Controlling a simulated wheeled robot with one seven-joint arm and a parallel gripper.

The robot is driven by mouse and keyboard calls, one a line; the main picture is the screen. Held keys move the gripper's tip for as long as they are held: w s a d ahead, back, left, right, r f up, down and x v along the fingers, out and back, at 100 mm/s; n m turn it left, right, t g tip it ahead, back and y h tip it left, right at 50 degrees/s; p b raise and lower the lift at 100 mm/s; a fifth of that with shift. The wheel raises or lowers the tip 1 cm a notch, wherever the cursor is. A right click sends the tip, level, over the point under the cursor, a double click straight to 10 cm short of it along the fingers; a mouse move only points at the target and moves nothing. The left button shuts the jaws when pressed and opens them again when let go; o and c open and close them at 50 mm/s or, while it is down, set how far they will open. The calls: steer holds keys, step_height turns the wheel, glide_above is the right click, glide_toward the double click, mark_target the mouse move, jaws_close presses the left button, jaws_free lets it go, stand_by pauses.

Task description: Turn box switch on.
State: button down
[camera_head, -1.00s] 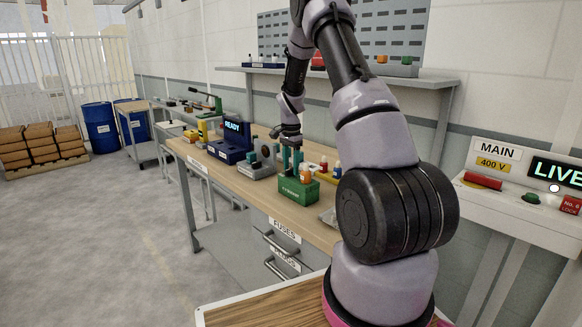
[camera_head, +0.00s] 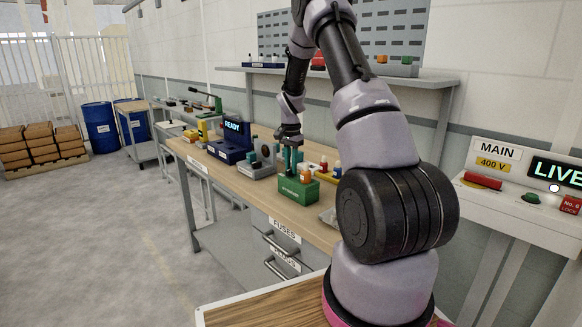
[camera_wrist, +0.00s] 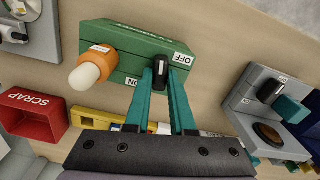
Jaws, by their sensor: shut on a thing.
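The green switch box (camera_head: 297,190) stands on the workbench below my gripper (camera_head: 292,158). In the wrist view, the green box (camera_wrist: 118,42) carries a black switch knob (camera_wrist: 162,71) with a white line. My teal-fingered gripper (camera_wrist: 163,68) is shut on this knob, one finger on each side. An OFF label (camera_wrist: 182,59) lies to its upper right and an ON label (camera_wrist: 131,81) to its lower left. The white line points roughly up the picture, nearer OFF. A pale lamp with an orange collar (camera_wrist: 98,63) sits on the box and looks unlit.
A red SCRAP bin (camera_wrist: 33,115) and a grey device with a dial (camera_wrist: 268,110) flank the box in the wrist view. A dark blue READY unit (camera_head: 230,148) stands farther left on the bench (camera_head: 228,180). A MAIN panel (camera_head: 500,172) is at right.

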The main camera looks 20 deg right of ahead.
steer(key=n, duration=0.4)
steer(key=shift+n, duration=0.3)
steer(key=n, duration=0.4)
steer(key=shift+d+n, duration=0.1)
steer(key=shift+n, duration=0.3)
steer(key=c, duration=0.8)
jaws_free()
steer(key=shift+o, duration=0.2)
steer(key=shift+s, duration=0.1)
step_height(320, 180, up, 11)
